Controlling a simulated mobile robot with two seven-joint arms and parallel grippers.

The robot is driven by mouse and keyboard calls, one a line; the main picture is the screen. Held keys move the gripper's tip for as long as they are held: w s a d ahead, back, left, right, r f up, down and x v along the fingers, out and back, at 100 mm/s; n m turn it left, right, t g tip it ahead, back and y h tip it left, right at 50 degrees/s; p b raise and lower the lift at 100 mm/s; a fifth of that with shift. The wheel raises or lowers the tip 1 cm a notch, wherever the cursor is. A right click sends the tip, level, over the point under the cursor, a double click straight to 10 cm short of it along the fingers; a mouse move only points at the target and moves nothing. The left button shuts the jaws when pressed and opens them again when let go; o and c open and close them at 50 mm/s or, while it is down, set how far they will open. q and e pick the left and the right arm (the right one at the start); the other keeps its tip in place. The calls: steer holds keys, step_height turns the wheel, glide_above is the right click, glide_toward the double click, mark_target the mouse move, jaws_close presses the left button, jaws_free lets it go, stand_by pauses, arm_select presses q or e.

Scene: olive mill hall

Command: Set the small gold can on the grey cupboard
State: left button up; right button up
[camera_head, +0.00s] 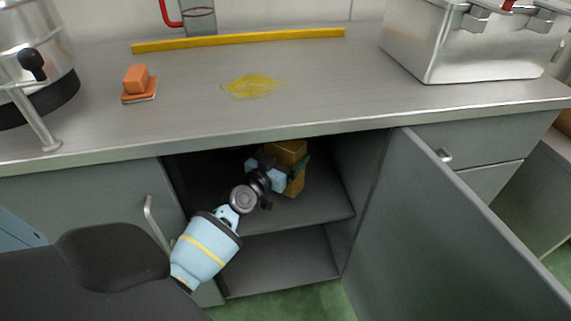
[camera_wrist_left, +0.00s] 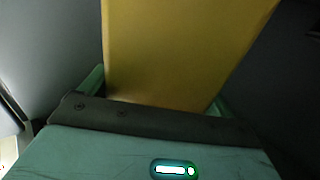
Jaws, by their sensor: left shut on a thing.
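The small gold can (camera_head: 287,153) is inside the open middle compartment of the grey cupboard (camera_head: 440,200), in its upper part. It looks box-shaped. My left gripper (camera_head: 292,167) reaches into the compartment and is shut around the middle of the can. Gold shows above and below the fingers. In the left wrist view the can (camera_wrist_left: 180,50) stands between the two green fingers. I cannot tell whether its bottom touches the inner shelf (camera_head: 320,205). My right gripper is not in view.
The cupboard door (camera_head: 440,235) stands open on the right. The counter top (camera_head: 330,85) holds a steel box (camera_head: 465,50), an orange sponge-like block (camera_head: 137,80), a yellow bar (camera_head: 240,40), a glass jug (camera_head: 199,18), a steel vessel (camera_head: 30,40) and a yellow smear (camera_head: 252,86). Its middle front is clear.

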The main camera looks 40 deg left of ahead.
arm_select(q)
step_height(320, 180, down, 3)
steer(key=shift+r+b, duration=0.15)
steer(key=shift+b, duration=0.65)
steer(key=shift+r, duration=0.15)
steer(key=o, duration=1.4)
steer(key=shift+f, duration=0.25)
steer(key=shift+o, duration=0.2)
